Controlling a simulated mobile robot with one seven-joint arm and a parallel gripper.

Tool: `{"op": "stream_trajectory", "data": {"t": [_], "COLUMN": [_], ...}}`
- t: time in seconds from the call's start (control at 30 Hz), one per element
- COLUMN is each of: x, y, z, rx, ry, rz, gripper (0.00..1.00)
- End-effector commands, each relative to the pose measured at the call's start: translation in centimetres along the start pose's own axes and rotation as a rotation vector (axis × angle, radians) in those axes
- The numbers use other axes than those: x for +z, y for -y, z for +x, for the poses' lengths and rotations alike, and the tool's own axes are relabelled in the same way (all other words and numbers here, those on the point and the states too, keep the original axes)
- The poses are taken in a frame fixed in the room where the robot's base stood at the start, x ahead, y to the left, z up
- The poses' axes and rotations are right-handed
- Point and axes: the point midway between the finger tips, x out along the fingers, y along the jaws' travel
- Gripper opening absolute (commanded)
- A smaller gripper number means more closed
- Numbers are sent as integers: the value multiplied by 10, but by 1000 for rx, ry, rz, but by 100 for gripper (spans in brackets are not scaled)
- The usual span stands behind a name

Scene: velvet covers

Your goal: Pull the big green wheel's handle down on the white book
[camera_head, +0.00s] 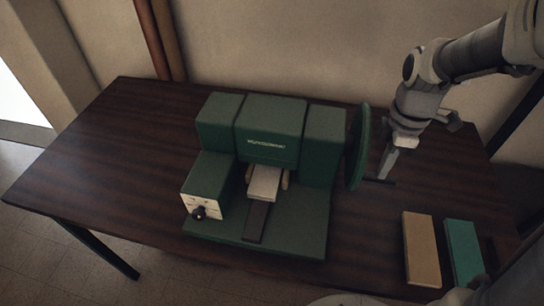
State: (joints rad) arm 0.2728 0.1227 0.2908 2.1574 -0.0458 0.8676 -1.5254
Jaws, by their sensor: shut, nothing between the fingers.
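A green machine (270,128) stands on the dark wooden table. Its big green wheel (358,148) is on its right side, seen nearly edge-on. A short dark bar (382,181), apparently the wheel's handle, sticks out to the right low on the wheel. My gripper (385,174) points down just right of the wheel, shut and empty, with its tips at or very near this bar. I cannot tell whether they touch. A whitish block (264,182), perhaps the white book, lies in the machine's central opening, with a dark strip (256,222) in front of it.
A tan book (421,248) and a teal book (463,250) lie on the table (95,160) at front right. A box with a pale face and dark knob (198,213) is at the machine's left. The table's left side is clear. A wall stands behind.

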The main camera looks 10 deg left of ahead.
Motion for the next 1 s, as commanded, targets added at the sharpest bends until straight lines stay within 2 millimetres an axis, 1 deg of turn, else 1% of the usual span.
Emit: {"op": "stream_trajectory", "data": {"t": [0.23, 0.5, 0.83, 1.0], "x": [0, 0, 0, 0], "y": [0, -2, -2, -4], "z": [1, 13, 14, 22], "rx": [0, 0, 1, 0], "ry": [0, 0, 0, 0], "rz": [0, 0, 0, 0], "gripper": [0, 0, 0, 0]}}
